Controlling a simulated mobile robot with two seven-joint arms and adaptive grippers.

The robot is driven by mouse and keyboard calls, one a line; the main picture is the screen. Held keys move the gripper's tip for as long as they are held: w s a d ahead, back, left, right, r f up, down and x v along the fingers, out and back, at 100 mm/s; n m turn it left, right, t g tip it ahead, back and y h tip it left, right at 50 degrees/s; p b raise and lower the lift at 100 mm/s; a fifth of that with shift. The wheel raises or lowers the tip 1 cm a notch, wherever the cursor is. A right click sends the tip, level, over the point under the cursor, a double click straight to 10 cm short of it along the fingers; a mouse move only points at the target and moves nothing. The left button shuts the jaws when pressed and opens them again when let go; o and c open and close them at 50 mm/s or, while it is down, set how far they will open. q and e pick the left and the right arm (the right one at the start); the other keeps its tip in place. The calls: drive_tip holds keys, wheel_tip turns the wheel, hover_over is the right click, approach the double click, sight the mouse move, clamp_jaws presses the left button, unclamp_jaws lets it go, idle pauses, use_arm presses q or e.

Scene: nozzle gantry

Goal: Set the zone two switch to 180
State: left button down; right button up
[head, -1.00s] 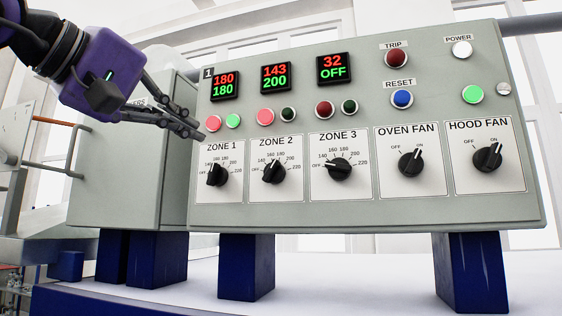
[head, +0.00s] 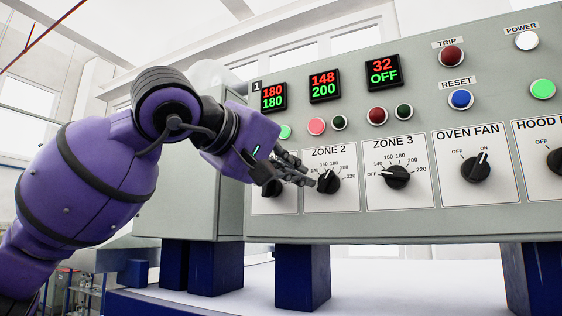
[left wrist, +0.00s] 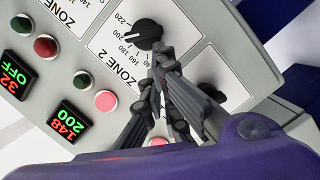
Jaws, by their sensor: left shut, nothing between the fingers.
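The black zone two switch (head: 329,182) sits on the panel under the ZONE 2 label. Its pointer leans up and right, near the 200 side of the scale. The zone two display (head: 323,86) reads 148 in red over 200 in green. My left gripper (head: 311,183) is shut and empty, with its fingertips just left of the switch. In the left wrist view, the gripper tips (left wrist: 163,52) are close beside the switch (left wrist: 147,33). I cannot tell whether they touch it. My right gripper is not in view.
The zone one switch (head: 269,188) is partly hidden behind my left gripper. The zone three switch (head: 397,177) stands to the right, with the oven fan switch (head: 476,167) beyond it. Red and green lamps sit above the switches.

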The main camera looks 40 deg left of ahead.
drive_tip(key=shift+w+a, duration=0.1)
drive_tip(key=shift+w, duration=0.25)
